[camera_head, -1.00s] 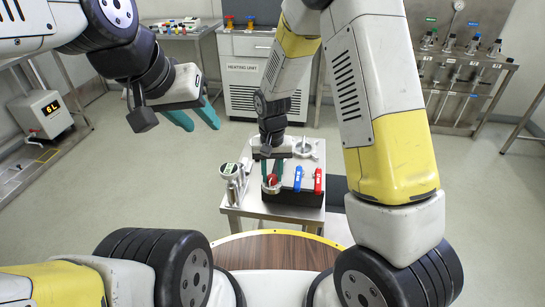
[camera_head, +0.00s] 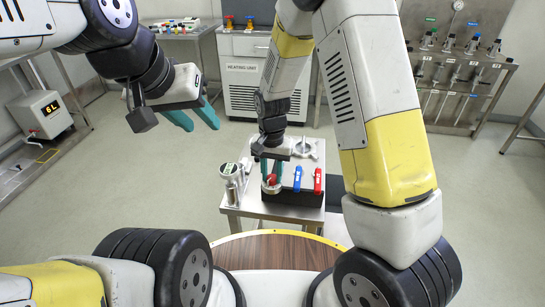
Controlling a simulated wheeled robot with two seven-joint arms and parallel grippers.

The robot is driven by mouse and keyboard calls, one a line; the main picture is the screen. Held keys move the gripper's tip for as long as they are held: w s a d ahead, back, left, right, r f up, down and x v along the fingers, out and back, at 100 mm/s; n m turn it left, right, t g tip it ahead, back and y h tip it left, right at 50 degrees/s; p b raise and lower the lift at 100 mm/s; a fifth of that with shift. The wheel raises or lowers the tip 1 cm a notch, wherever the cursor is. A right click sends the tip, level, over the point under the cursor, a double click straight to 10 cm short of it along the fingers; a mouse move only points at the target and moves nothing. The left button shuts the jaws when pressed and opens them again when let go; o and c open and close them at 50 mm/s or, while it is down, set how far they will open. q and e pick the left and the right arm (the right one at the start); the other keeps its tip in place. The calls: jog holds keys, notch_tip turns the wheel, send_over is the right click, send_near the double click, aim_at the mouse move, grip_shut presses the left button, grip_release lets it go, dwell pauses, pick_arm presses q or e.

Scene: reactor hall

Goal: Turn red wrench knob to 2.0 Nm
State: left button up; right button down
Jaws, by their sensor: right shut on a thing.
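The red knob (camera_head: 271,181) sits on a round metal base on the small steel table, and is partly hidden by the gripper fingers. My right gripper (camera_head: 271,170) points down from above with its teal fingers closed around the red knob.
A blue-handled tool (camera_head: 297,178) and a red-handled tool (camera_head: 317,181) stand right of the knob on the steel table (camera_head: 265,208). A round metal fixture (camera_head: 305,147) is behind them. A brown round tabletop (camera_head: 270,250) is nearest me. The heating unit (camera_head: 250,75) stands behind.

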jog(key=c, duration=1.1)
grip_release()
jog(key=shift+o, duration=0.2)
jog(key=shift+r, duration=0.1)
notch_tip(320, 180, up, 7)
jog(key=shift+r, duration=0.35)
jog(key=shift+d+r, duration=0.1)
jog(key=shift+r, duration=0.15)
notch_tip(320, 180, up, 8)
jog(key=t+y, duration=0.1)
jog(key=y, duration=0.1)
send_over(272, 176)
jog(key=s+d, duration=0.3)
jog(key=d, duration=0.2)
jog(key=s+d+r+n+t, duration=0.1)
jog(key=s+d+r+t, duration=0.2)
jog(key=r, duration=0.4)
jog(key=s+d+r+n+t, duration=0.2)
jog(key=s+d+r, duration=0.3)
jog(key=s, duration=0.5)
jog(key=shift+s+d+r, duration=0.3)
jog(key=shift+d+r, duration=0.1)
jog(key=shift+d, duration=0.65)
